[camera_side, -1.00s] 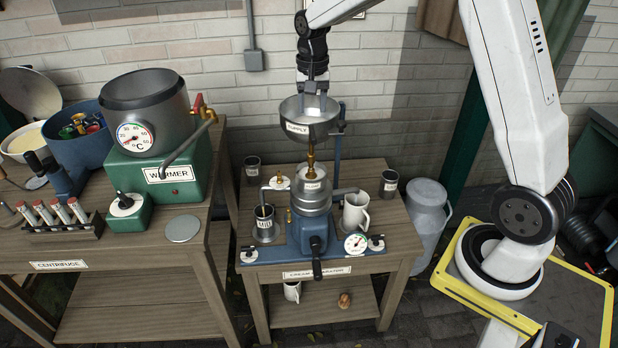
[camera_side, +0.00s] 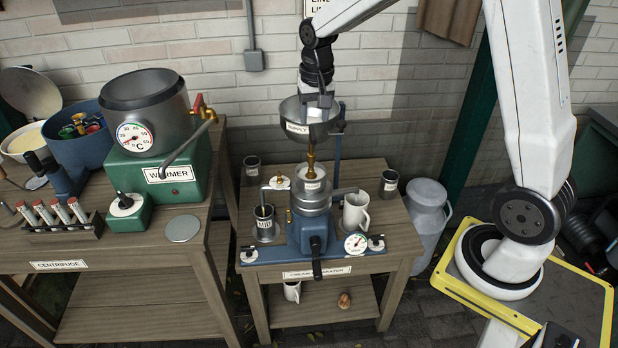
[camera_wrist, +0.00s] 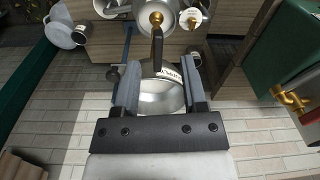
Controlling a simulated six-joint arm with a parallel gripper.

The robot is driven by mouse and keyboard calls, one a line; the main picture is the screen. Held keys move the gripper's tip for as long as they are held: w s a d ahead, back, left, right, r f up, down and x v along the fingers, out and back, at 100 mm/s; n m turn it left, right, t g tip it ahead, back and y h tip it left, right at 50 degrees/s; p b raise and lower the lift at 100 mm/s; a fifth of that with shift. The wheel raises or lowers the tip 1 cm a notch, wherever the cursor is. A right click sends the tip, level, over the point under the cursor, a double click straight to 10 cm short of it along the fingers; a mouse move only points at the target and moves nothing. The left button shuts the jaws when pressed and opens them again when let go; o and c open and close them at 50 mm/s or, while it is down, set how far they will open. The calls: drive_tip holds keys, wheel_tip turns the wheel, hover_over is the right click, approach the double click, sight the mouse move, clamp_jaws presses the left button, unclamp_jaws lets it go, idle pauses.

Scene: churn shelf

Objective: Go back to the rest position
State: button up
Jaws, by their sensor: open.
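My gripper (camera_side: 317,101) is open and points down at the supply bowl of the cream separator in the side view. Its fingertips overlap the back part of the bowl there. In the wrist view, my gripper (camera_wrist: 160,92) has its two fingers spread wide with nothing held between them. The metal supply bowl (camera_wrist: 160,98) shows between and beyond the fingers. The supply bowl (camera_side: 297,112) stands on the brass stem above the separator (camera_side: 312,195). Whether the fingers touch the bowl I cannot tell.
A blue post (camera_side: 337,157) rises beside the bowl. The green warmer (camera_side: 160,180) and test-tube rack (camera_side: 50,225) stand on the left bench. A white mug (camera_side: 355,212) and metal cup (camera_side: 265,223) flank the separator. A milk can (camera_side: 428,215) stands right of the table.

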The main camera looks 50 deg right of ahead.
drive_tip(key=s+a+f+n+t, duration=0.1)
drive_tip(key=s+a+f+n, duration=0.2)
drive_tip(key=s, duration=0.4)
drive_tip(key=s+a+f+n+t, duration=0.1)
drive_tip(key=s+a+f+n, duration=0.2)
drive_tip(key=s, duration=0.5)
drive_tip(key=shift+s+a+f+n, duration=0.2)
drive_tip(key=shift+a+n, duration=0.4)
drive_tip(key=shift+a, duration=0.3)
drive_tip(key=shift+o, duration=0.2)
